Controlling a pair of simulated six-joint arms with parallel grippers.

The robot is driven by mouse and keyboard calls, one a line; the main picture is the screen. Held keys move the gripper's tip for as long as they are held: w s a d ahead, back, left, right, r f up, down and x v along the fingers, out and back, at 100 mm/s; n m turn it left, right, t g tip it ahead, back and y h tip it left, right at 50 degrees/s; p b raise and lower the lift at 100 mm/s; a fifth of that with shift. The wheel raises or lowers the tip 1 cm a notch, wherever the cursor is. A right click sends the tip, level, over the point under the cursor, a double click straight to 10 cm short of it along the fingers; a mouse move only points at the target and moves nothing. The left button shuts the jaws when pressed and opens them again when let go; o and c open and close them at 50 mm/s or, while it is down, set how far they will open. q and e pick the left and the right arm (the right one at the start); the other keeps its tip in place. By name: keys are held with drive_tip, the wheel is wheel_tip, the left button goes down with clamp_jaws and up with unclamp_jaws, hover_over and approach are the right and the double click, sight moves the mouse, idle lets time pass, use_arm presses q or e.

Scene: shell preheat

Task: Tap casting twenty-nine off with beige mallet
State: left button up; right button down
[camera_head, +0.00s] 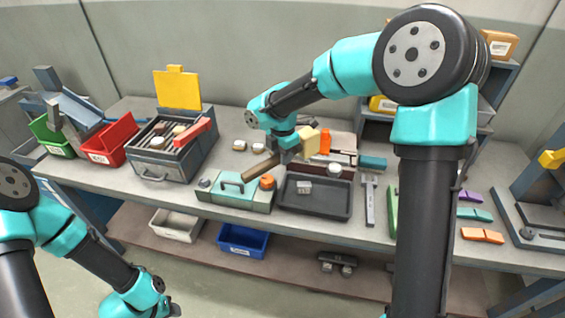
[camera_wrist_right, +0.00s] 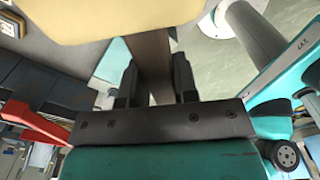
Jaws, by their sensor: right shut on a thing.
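The beige mallet has a pale block head (camera_head: 310,141) and a brown handle (camera_head: 262,167). My right gripper (camera_head: 287,153) is shut on the handle, above the middle of the bench. In the right wrist view the handle (camera_wrist_right: 151,60) passes between the two fingers (camera_wrist_right: 152,88), and the head (camera_wrist_right: 120,22) fills the top. Small pale castings lie on the bench (camera_head: 240,145) and in a dark tray (camera_head: 304,187); I cannot read a number on any.
A teal box with a handle (camera_head: 225,197) and the dark tray (camera_head: 318,207) stand at the bench front. A grey chest with a raised yellow flap (camera_head: 178,90) and red (camera_head: 112,142) and green (camera_head: 52,135) bins stand left. An orange bottle (camera_head: 325,141) is beside the mallet head.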

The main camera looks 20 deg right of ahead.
wheel_tip(320, 180, up, 5)
drive_tip(key=shift+f, duration=0.1)
idle(0.3)
idle(0.4)
